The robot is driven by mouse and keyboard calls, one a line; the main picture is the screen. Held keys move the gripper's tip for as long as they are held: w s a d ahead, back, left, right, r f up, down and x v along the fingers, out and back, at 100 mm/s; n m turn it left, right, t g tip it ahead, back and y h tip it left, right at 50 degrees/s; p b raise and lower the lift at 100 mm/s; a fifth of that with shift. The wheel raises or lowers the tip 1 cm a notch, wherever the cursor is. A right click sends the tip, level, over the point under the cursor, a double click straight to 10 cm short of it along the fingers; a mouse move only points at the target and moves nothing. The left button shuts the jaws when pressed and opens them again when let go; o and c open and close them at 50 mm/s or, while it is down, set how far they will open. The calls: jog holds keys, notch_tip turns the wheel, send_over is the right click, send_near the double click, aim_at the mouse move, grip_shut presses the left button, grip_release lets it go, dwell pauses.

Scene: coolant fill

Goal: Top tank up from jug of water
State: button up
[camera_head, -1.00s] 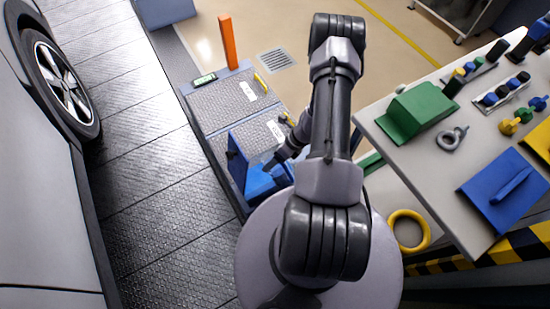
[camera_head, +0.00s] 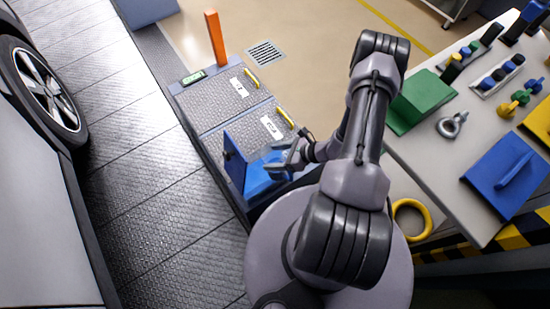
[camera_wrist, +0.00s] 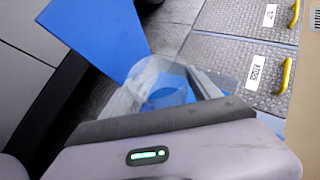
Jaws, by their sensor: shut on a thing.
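A clear jug (camera_wrist: 166,80) shows in the wrist view between the fingers of my gripper (camera_wrist: 165,92). My gripper is shut on it. Through its see-through wall I see blue, but I cannot tell whether that is water or the blue surface behind. In the head view my gripper (camera_head: 286,160) is over an open blue compartment (camera_head: 258,184), and the jug is small and hard to make out there. A raised blue lid (camera_head: 234,160) stands at the compartment's left; it also shows in the wrist view (camera_wrist: 95,35). I cannot pick out the tank for certain.
Two closed tread-plate lids (camera_head: 222,102) with yellow handles lie beyond the compartment, by an orange post (camera_head: 215,38). A car wheel (camera_head: 45,88) is at left. A workbench (camera_head: 415,150) with a green block (camera_head: 422,101) and blue plate (camera_head: 507,174) is at right. The floor between is clear.

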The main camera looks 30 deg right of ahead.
aim_at(274, 154)
jog(key=shift+w+f+n+t+y+b, duration=0.1)
jog(key=shift+f+n+t+y+b, duration=0.2)
jog(key=shift+t+b, duration=0.65)
jog(key=shift+w+f+n+t+y+b, duration=0.15)
jog(key=shift+t+y+b, duration=0.3)
jog(key=shift+b, duration=0.85)
jog(key=shift+s+r+p, duration=0.1)
jog(key=shift+r+p, duration=1.6)
jog(key=shift+r, duration=0.45)
